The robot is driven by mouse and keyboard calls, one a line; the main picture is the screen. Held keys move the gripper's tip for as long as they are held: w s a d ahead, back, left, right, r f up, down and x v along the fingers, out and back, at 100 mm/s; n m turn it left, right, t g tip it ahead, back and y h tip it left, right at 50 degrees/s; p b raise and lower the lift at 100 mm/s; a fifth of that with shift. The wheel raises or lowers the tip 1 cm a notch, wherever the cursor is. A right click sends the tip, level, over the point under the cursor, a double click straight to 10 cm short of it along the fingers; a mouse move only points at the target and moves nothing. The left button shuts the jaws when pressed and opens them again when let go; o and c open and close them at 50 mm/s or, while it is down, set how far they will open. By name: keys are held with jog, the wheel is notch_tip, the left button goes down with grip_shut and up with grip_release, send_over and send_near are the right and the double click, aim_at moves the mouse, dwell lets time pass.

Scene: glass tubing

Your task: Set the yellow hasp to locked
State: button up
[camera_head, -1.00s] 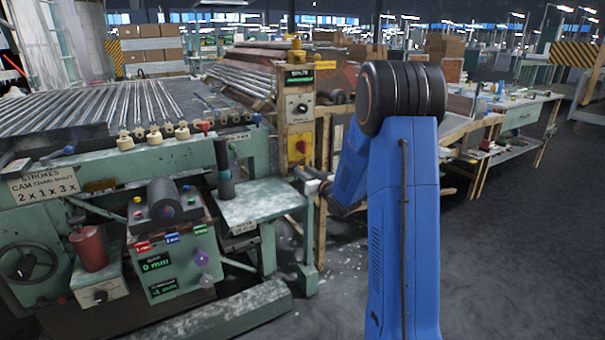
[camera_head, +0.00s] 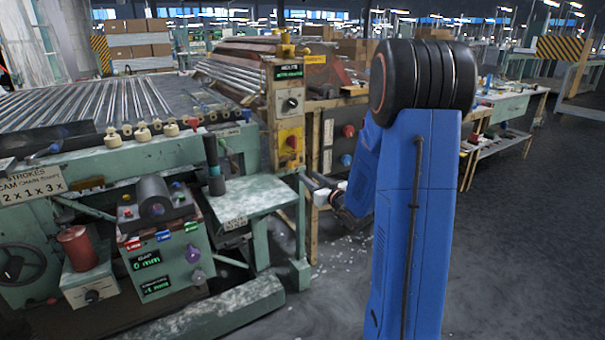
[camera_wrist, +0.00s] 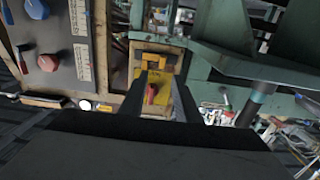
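A yellow plate with a red handle (camera_head: 291,141) is on the tan post beside the green machine. It also shows in the wrist view, with the red handle (camera_wrist: 152,93) pointing along the picture's vertical. A smaller yellow bar (camera_wrist: 156,63) with dark parts is on the same post, just above the plate in the wrist view. I cannot tell for certain which is the hasp. My gripper (camera_wrist: 160,82) is open and empty, its two dark fingers framing the red handle from a short way off. In the head view its end is small and partly hidden by my arm.
A grey panel with a red knob (camera_head: 348,131) and a blue knob (camera_head: 346,160) stands right of the post. A green side table (camera_head: 248,203) is to the left.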

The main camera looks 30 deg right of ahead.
jog(key=s, duration=0.6)
jog(key=shift+s, duration=0.2)
jog(key=shift+d, duration=0.15)
jog(key=s+a+g, duration=0.4)
jog(key=s+a, duration=0.3)
jog(key=s, duration=0.4)
jog(key=s+a+r+g, duration=0.1)
jog(key=s+a+g, duration=0.3)
jog(key=s+a, duration=0.3)
jog(key=s+a+r+g, duration=0.1)
jog(key=s+a+g, duration=0.4)
jog(key=s, duration=1.1)
jog(key=a, duration=0.2)
jog(key=shift+s+a+h, duration=0.3)
jog(key=shift+s, duration=0.05)
